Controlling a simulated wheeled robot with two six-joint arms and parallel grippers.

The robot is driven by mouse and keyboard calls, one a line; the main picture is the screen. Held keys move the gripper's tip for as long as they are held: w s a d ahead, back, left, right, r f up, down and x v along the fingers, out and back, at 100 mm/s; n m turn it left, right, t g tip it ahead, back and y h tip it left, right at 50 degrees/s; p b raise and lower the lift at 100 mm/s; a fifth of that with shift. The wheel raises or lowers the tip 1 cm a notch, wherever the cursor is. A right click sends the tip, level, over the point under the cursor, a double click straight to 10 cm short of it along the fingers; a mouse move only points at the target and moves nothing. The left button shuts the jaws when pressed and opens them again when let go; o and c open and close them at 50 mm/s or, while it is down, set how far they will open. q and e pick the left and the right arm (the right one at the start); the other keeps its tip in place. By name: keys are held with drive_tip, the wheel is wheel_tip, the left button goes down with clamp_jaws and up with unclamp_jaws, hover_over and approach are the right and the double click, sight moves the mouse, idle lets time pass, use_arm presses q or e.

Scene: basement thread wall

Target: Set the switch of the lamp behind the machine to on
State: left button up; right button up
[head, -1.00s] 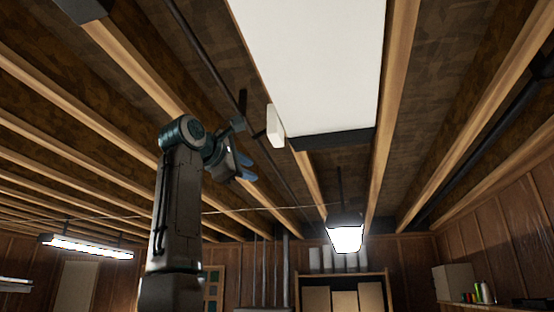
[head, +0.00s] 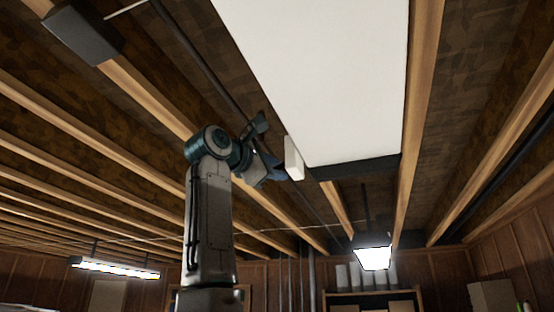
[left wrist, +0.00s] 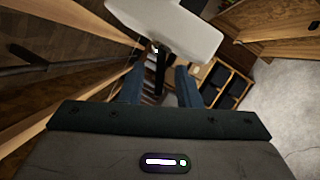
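A white block-shaped housing (head: 293,158) sits at the lower left edge of a large white panel (head: 320,75) overhead. In the left wrist view the housing (left wrist: 165,28) fills the top, and a dark lever (left wrist: 160,72) hangs from it. My left gripper (head: 278,172) is raised beside the housing. In the left wrist view its blue fingers (left wrist: 160,86) are apart, with the lever between them and gaps showing on both sides. Contact cannot be told. The lever is hidden behind my gripper in the head view. My right gripper is in neither view.
Wooden joists (head: 424,100) and a dark pipe (head: 200,65) run close to my arm. A dark box (head: 82,32) hangs at upper left. A lit lamp (head: 372,257) and a lit tube light (head: 115,267) hang farther back. Shelves stand at the far wall.

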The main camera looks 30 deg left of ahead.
use_arm(q)
drive_tip(key=shift+w, duration=0.4)
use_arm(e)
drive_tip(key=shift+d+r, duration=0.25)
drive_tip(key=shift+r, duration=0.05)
use_arm(q)
clamp_jaws()
